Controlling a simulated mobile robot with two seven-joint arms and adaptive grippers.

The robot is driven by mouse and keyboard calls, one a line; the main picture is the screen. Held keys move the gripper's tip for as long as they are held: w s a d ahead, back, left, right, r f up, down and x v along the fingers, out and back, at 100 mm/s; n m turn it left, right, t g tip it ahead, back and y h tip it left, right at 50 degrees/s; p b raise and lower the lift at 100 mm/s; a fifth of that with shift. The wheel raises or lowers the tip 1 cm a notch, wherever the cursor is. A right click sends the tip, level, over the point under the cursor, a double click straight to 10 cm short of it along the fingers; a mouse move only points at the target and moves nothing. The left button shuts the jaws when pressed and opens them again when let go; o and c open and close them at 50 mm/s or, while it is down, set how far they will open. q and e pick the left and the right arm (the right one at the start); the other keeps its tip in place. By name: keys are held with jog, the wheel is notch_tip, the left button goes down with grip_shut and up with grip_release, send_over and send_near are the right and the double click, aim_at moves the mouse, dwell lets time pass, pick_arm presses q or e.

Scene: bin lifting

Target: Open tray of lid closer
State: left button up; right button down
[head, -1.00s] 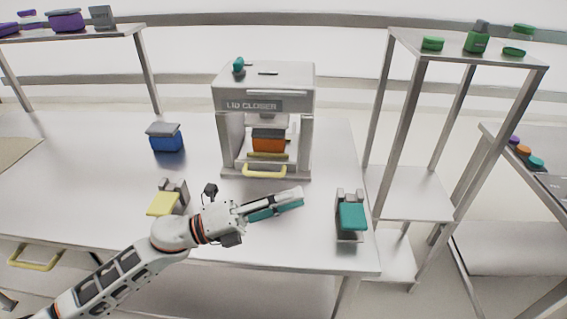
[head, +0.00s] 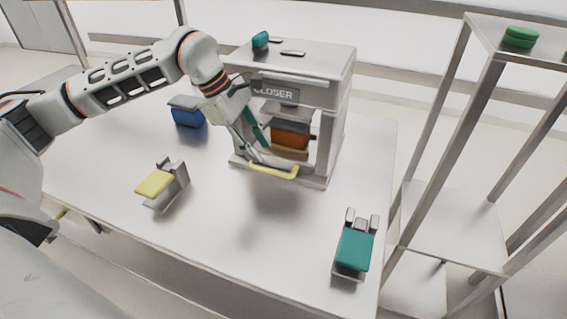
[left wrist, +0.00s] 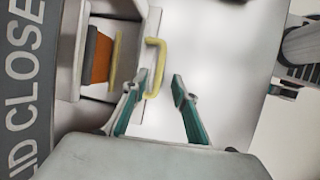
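The lid closer (head: 322,92) is a grey machine standing on the table. Its tray has a yellow handle (head: 274,172) at the low front, and an orange bin (head: 290,135) with a grey lid sits inside. My left gripper (head: 256,152) reaches down in front of the machine, close to the left end of the handle. In the left wrist view its teal fingers (left wrist: 156,88) are spread and empty. The yellow handle (left wrist: 160,62) lies just beyond the fingertips, nearer the left finger; I cannot tell whether they touch. My right gripper is not in view.
A yellow-topped stand (head: 155,183) and a teal-topped stand (head: 355,250) are nearer the front. The table (head: 245,235) between them is clear. A metal shelf (head: 450,230) stands to the right.

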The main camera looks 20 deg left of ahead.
aim_at(274, 171)
pick_arm(q)
jog(key=x, duration=0.7)
jog(key=shift+f, duration=0.35)
